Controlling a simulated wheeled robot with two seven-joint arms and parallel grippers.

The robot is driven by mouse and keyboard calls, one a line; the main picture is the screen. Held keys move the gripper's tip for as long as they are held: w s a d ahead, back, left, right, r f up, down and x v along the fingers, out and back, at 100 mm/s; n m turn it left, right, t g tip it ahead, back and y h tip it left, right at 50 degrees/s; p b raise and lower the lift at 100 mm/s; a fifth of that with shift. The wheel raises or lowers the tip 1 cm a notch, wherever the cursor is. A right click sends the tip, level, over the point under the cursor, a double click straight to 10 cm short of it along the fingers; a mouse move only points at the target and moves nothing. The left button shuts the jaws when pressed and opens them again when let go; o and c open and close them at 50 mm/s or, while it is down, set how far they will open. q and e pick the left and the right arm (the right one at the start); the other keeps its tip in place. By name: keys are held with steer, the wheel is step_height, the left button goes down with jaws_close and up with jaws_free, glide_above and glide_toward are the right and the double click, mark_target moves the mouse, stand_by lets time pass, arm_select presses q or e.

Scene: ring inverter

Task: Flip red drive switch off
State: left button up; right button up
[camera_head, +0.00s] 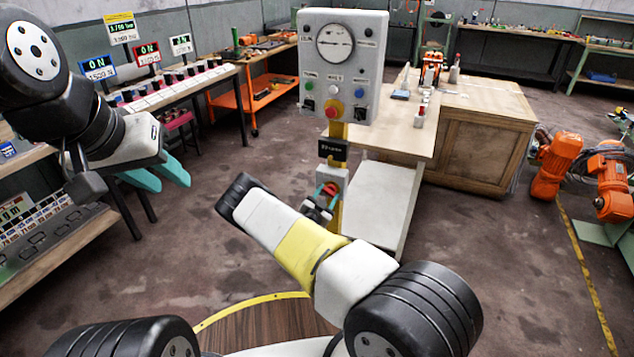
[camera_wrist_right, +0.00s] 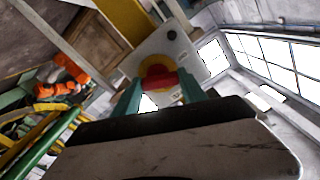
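The red drive switch (camera_head: 330,188) is a red handle on a small grey box on the yellow post, below a black label plate. In the right wrist view, the red handle (camera_wrist_right: 160,81) crosses a yellow disc on a pale plate. My right gripper (camera_wrist_right: 159,92) is at the switch, with its teal fingers apart on either side of the handle. A narrow gap seems to show on each side; contact is unclear. In the head view, my arm partly hides the right gripper (camera_head: 319,199). My left gripper (camera_head: 166,180) is open and empty at the left, away from the switch.
A grey control panel (camera_head: 343,65) with a gauge and coloured buttons stands above the switch. At left, a long bench (camera_head: 180,85) carries signs reading ON. A white-sided table (camera_head: 378,205) stands just behind the post. Orange robot arms (camera_head: 556,165) are at right.

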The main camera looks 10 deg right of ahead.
steer(key=c, duration=0.6)
steer(key=n, duration=0.5)
steer(key=o, duration=1.4)
steer(key=shift+c, duration=0.2)
steer(key=v, duration=0.7)
steer(key=shift+s+a, duration=0.25)
steer(key=shift+s, duration=0.1)
steer(key=shift+w, duration=0.1)
